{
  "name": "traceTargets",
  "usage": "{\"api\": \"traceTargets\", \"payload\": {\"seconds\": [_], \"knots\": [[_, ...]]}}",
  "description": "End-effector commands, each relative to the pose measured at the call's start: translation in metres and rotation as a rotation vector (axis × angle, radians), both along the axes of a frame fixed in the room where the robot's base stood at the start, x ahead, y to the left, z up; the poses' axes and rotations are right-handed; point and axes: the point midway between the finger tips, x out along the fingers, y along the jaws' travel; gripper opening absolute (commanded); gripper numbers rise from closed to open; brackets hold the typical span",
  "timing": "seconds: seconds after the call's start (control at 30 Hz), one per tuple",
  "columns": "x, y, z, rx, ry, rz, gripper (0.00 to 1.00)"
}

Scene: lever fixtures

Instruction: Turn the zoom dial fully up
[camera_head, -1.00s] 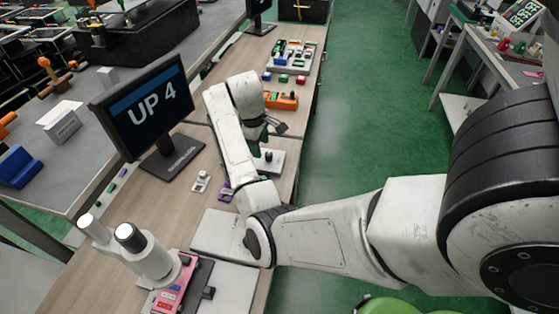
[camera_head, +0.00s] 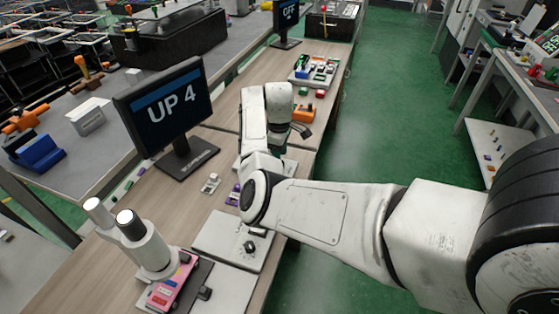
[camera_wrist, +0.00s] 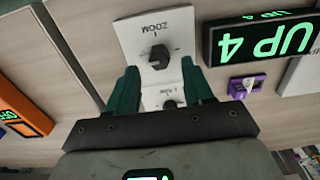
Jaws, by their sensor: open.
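The zoom dial (camera_wrist: 160,58) is a dark knob on a white plate marked ZOOM (camera_wrist: 150,24), in the wrist view. A second dark knob (camera_wrist: 170,104) sits lower on the same plate, between my fingers. My gripper (camera_wrist: 160,68) has its two green fingers apart, one on each side of the plate. The zoom dial shows between the fingertips; I cannot tell whether they touch it. In the head view, my arm largely hides the gripper and the dial.
A monitor (camera_head: 165,105) reads UP 4. A purple switch block (camera_wrist: 245,85) lies right of the plate, and an orange block (camera_wrist: 22,112) at left. A microscope-like fixture (camera_head: 140,240) and a white plate with a knob (camera_head: 225,238) stand nearer on the bench.

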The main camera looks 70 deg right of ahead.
Motion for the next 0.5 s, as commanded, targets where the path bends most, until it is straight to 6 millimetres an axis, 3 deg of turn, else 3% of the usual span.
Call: {"api": "traceTargets", "payload": {"seconds": [0.2,0.5], "knots": [[-0.001,0.0,-0.025,0.0,0.001,0.0,0.51],[-0.001,0.0,-0.031,-0.001,0.0,-0.001,0.51]]}}
